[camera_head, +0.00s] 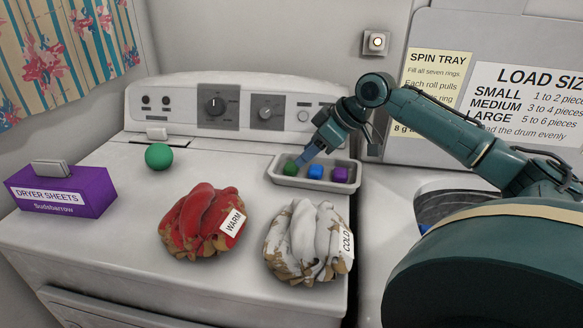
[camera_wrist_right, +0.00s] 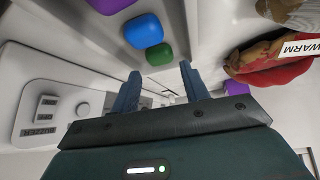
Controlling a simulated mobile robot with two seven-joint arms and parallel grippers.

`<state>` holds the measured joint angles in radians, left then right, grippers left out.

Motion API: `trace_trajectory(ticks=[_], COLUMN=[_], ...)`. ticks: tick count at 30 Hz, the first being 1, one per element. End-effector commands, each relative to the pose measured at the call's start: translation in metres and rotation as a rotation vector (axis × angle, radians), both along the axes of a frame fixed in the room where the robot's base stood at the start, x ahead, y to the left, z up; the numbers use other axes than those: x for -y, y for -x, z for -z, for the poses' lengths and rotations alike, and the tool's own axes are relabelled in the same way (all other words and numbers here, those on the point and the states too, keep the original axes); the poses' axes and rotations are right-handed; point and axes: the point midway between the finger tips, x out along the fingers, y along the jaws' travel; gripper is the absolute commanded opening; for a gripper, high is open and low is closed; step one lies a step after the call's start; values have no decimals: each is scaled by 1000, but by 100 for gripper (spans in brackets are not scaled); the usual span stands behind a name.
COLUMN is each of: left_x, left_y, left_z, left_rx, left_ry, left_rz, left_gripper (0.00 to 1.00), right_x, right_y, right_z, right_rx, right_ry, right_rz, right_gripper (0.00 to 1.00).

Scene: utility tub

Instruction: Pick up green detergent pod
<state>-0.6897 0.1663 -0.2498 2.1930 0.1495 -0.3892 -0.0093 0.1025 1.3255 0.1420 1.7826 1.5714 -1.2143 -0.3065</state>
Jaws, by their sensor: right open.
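The green detergent pod (camera_head: 291,168) lies at the left end of a small grey tray (camera_head: 312,185) on top of the washer. A blue pod (camera_head: 315,171) and a purple pod (camera_head: 339,174) lie to its right in the same tray. My right gripper (camera_head: 307,157) is open just above the tray, close to the green pod. In the right wrist view the green pod (camera_wrist_right: 159,54) shows just beyond the open, empty fingers (camera_wrist_right: 161,76), with the blue pod (camera_wrist_right: 143,31) beside it. My left gripper is not in view.
A green ball (camera_head: 159,156) stands left of the tray. Red "WARM" (camera_head: 200,222) and white "COLD" (camera_head: 305,240) cloth bundles lie in front. A purple dryer sheets box (camera_head: 62,192) is at far left. The control panel (camera_head: 225,105) rises behind the tray.

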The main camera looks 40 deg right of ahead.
Motion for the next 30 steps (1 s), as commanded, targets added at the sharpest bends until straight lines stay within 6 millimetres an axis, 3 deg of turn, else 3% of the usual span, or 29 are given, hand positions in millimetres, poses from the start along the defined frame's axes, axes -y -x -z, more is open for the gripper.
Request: trace_trajectory(ticks=[12, 20, 30], left_x=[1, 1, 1], left_y=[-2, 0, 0], left_z=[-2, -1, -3], left_rx=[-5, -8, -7], left_ry=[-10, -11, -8], left_rz=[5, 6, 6], left_gripper=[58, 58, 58], right_x=[-13, -14, -14], right_y=[-25, -26, -26], right_z=[37, 39, 39], right_rx=[0, -1, -1], right_ry=[-2, 0, 0], right_rz=[0, -1, -1], right_gripper=[45, 45, 18])
